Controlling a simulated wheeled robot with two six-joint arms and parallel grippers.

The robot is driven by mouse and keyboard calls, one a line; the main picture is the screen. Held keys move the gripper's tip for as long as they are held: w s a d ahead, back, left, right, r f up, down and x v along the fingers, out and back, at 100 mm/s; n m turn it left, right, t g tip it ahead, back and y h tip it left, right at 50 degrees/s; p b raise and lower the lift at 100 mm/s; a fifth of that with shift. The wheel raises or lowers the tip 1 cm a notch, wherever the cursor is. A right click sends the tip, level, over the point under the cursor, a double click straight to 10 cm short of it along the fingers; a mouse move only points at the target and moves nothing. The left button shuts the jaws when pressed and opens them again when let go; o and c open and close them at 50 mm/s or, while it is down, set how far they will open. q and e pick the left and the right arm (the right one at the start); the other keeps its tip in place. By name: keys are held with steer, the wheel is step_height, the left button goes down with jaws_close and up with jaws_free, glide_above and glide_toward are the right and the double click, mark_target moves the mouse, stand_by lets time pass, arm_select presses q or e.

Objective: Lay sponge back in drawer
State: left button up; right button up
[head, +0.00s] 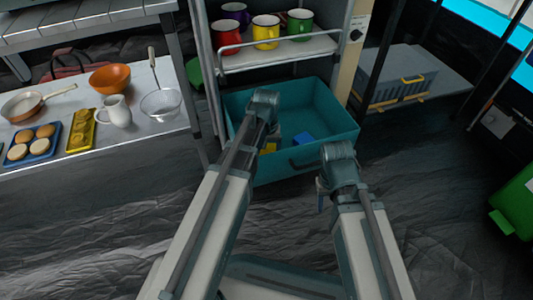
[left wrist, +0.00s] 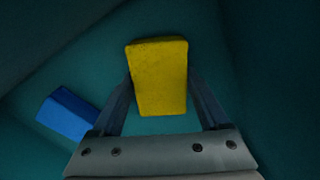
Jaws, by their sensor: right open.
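The yellow sponge (left wrist: 158,78) lies between the two fingers of my left gripper (left wrist: 160,82), which touch its sides in the left wrist view. A small part of the sponge (head: 269,149) shows in the head view, low inside the open teal drawer (head: 340,125). My left wrist reaches over the drawer's front and hides most of that gripper. I cannot tell whether the sponge touches the drawer floor. My right gripper (head: 321,192) is open and empty, outside the drawer in front of its right part.
A blue block (head: 303,138) lies in the drawer; it also shows in the left wrist view (left wrist: 67,113). A shelf with several mugs (head: 266,32) stands above the drawer. A table with pan, bowl (head: 110,77) and jug is at left. Drawer floor right of the block is clear.

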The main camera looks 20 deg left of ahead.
arm_select(q)
steer(key=shift+o, duration=1.4)
steer(key=shift+r, duration=0.1)
arm_select(e)
steer(key=shift+r, duration=0.1)
arm_select(q)
step_height(320, 180, up, 12)
steer(key=p, duration=1.2)
arm_select(e)
step_height(320, 180, up, 12)
steer(key=shift+r, duration=0.1)
